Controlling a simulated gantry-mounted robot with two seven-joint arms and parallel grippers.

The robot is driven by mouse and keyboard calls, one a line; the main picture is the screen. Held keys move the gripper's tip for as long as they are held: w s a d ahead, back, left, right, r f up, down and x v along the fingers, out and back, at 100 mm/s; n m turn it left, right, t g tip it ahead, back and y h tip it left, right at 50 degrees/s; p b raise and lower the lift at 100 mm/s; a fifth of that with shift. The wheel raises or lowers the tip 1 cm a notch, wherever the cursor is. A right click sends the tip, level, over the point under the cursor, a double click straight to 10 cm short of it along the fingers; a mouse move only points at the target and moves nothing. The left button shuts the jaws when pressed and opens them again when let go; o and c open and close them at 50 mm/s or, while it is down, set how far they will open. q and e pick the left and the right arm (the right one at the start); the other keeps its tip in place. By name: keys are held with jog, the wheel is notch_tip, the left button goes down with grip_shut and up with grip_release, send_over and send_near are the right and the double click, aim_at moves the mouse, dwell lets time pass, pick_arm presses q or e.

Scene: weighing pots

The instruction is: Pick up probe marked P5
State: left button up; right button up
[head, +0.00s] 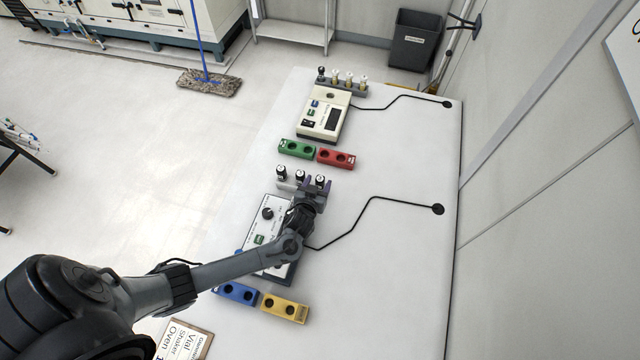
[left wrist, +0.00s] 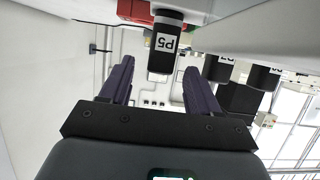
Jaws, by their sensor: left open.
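The probe marked P5 (left wrist: 165,44) is a dark cylinder with a white label and a pale end, in the left wrist view. In the head view my left gripper (head: 314,190) is at the right end of a row of small black-and-white probes. The rightmost probe (head: 320,180) is beside its fingers; its label is too small to read there. My right gripper is not in view.
Two more labelled probes (left wrist: 226,66) stand to the right in the left wrist view. My arm partly covers the near meter box (head: 266,213). Green (head: 296,149), red (head: 336,158), blue (head: 236,293) and yellow (head: 284,308) blocks stand around it. The table's right side is clear except cables.

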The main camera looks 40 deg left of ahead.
pick_arm(q)
jog(key=shift+x, duration=1.55)
jog(key=shift+c, duration=0.2)
jog(key=c, duration=1)
jog(key=shift+r, duration=0.15)
